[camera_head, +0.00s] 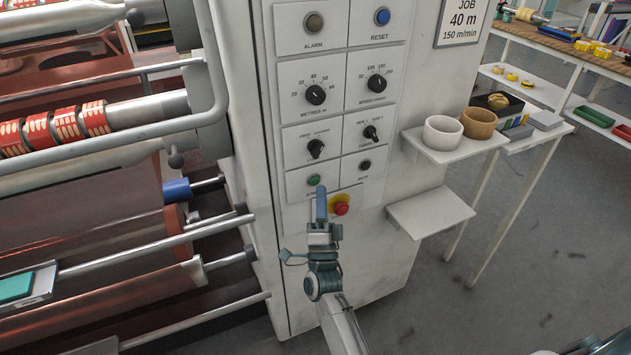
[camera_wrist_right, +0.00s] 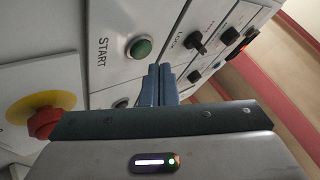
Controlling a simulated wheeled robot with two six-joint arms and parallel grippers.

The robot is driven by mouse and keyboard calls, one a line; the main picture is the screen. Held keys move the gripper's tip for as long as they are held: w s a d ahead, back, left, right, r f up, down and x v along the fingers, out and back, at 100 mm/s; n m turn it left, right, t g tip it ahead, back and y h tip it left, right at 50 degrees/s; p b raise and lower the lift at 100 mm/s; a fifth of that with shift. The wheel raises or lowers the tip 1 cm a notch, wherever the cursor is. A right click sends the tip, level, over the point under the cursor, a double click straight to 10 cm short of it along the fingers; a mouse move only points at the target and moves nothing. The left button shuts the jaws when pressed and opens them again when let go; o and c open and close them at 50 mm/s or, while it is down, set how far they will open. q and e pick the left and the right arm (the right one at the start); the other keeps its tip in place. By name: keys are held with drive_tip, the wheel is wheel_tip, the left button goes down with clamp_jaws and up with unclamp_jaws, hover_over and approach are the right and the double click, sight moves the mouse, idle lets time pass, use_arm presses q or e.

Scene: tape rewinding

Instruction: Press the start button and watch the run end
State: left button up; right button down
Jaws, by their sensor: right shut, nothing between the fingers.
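The green start button (camera_head: 314,180) sits low on the left of the white control panel (camera_head: 295,130). In the right wrist view the green button (camera_wrist_right: 138,47) shows beside the word START, uncovered. My right gripper (camera_head: 321,190) is shut and empty, its blue fingers pointing up the panel with the tips just below the button in the picture. In the right wrist view the shut fingers (camera_wrist_right: 158,72) end just beside the button; I cannot tell whether they touch the panel. My left gripper is not in view.
A red emergency stop (camera_head: 341,208) on a yellow plate sits right beside my right fingers. Knobs, an unlit-looking alarm lamp (camera_head: 313,22) and a blue reset button (camera_head: 382,16) are above. Rollers (camera_head: 140,110) fill the left. Small shelves (camera_head: 432,212) jut out at right.

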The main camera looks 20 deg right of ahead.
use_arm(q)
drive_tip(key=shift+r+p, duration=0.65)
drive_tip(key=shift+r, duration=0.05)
use_arm(e)
drive_tip(key=shift+y, duration=0.3)
drive_tip(key=s, duration=0.4)
drive_tip(key=shift+s+d, duration=0.15)
drive_tip(key=shift+s, duration=0.25)
